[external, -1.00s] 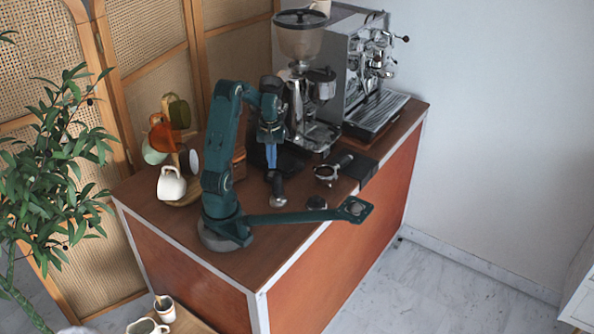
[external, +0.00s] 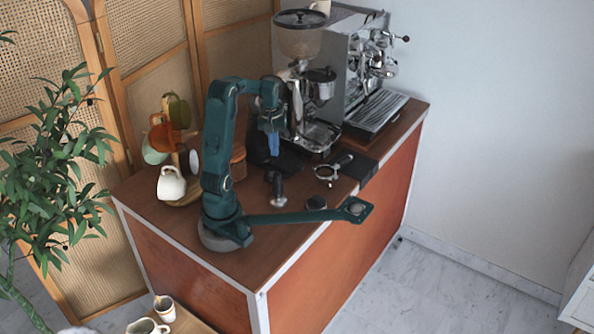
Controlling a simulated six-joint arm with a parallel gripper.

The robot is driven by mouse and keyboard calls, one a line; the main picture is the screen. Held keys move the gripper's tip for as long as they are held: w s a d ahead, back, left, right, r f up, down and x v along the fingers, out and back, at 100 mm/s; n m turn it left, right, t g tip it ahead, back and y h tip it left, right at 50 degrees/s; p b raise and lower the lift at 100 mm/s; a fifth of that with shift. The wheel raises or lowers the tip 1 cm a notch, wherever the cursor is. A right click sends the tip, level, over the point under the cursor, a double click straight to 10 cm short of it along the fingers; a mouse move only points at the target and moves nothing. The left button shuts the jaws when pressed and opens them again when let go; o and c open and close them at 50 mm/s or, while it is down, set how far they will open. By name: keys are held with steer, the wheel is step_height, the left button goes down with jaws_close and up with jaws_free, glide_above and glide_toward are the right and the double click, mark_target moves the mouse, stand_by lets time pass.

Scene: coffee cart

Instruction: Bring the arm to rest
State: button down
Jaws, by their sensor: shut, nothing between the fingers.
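My arm stands on the cart's wooden top (external: 262,260), near its left front corner. Its upper part is raised and bends over to the right. My gripper (external: 273,153) points down and is shut and empty. It hangs above the counter in front of the coffee grinder (external: 300,40). Below it a small dark tamper-like tool (external: 276,190) stands on the counter, apart from the fingers.
An espresso machine (external: 355,75) stands at the back right. A mug tree with cups (external: 171,185) stands left of my arm.

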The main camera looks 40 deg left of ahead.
steer(key=s+d+r+m+t, duration=0.3)
steer(key=s+d+r+t, duration=0.15)
steer(key=s+r, duration=0.2)
steer(key=s+d+f+m, duration=0.1)
steer(key=s+d+m, duration=0.1)
steer(key=s, duration=0.3)
steer(key=shift+s+d+f+m, duration=0.15)
steer(key=shift+s+m, duration=0.05)
steer(key=shift+m, duration=0.1)
